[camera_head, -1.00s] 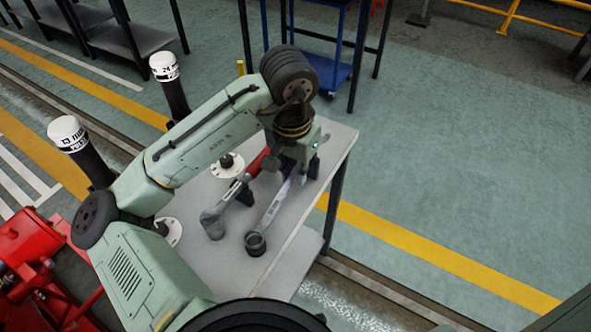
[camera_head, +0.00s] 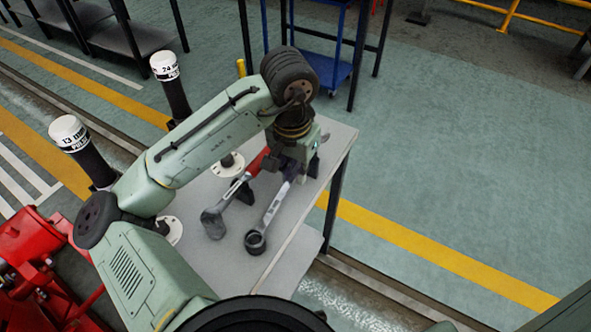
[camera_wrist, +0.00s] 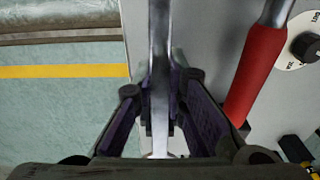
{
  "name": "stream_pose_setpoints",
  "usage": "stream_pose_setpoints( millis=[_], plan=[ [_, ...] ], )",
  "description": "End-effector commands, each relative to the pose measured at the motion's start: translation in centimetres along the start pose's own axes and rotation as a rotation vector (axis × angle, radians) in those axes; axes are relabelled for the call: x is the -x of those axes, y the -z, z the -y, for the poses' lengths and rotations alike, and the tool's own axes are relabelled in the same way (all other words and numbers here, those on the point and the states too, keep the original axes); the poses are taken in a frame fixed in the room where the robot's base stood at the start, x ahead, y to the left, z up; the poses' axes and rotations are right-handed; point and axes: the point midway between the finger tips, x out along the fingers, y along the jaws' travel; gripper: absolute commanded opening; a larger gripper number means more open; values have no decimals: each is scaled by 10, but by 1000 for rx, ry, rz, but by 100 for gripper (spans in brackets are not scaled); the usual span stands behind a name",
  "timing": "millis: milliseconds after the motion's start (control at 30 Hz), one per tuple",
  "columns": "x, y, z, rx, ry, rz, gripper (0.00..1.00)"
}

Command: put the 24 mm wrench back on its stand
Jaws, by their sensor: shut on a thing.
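The grey wrench (camera_head: 271,213) has its dark ring end (camera_head: 255,242) toward the near edge of the grey table (camera_head: 205,255). My gripper (camera_head: 294,174) is shut on its shaft farther back. In the wrist view, the shaft (camera_wrist: 159,60) runs between the two finger pads of my gripper (camera_wrist: 160,118). The head view does not clearly show whether the wrench touches the table. A black post with a white cap (camera_head: 166,67) carries a label that starts with 24. My arm hides part of this post.
Black blocks (camera_head: 244,191) stand nearby. A second white-capped post (camera_head: 75,138), labelled 13, stands left. A blue trolley (camera_head: 330,72) is behind; floor at right is clear.

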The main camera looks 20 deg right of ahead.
Motion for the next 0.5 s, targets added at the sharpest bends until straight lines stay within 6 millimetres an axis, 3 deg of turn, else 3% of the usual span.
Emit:
stream_pose_setpoints(
  millis=[500],
  plan=[
    [-11, -1, 0, 0, 0, 0, 0]
  ],
)
